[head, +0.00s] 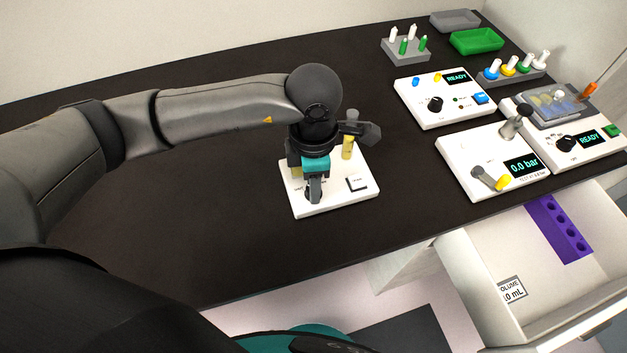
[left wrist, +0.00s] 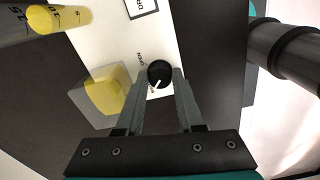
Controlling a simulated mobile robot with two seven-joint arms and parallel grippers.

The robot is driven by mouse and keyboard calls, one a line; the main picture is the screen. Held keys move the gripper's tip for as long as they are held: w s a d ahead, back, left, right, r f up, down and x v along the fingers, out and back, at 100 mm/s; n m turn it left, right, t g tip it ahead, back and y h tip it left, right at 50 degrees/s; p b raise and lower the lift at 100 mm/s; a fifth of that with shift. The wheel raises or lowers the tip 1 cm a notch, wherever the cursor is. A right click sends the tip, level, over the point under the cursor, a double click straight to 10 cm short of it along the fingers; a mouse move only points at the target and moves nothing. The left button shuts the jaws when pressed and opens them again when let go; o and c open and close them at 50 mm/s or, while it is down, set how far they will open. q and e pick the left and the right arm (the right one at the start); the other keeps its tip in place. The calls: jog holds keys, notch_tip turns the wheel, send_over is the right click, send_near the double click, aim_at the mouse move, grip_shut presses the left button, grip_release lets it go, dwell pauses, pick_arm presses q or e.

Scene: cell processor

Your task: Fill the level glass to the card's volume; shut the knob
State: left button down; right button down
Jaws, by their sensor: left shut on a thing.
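The white panel (head: 335,207) on the dark bench carries the level glass (head: 348,148), a yellow upright tube. In the left wrist view the level glass (left wrist: 55,18) shows dark scale marks and yellow content, cut off by the frame; its level cannot be read. A clear box with yellow content (left wrist: 108,92) stands beside the knob. My left gripper (head: 314,190) points down at the panel, shut on the black knob (left wrist: 160,73), whose white mark points down-left. The volume card (head: 512,290) lies in the open drawer; it reads "VOLUME", with ".0 mL" partly legible. My right gripper is out of view.
The open drawer (head: 478,283) at lower right also holds a purple holed rack (head: 560,230). White instruments stand at the right, including one reading "0.0 bar" (head: 480,180) and one reading "READY" (head: 440,110). Racks and trays stand behind. The bench left of the panel is clear.

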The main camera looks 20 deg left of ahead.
pick_arm(q)
jog(key=c, duration=0.8)
grip_release()
notch_tip(320, 180, up, 15)
jog(key=shift+r, duration=0.15)
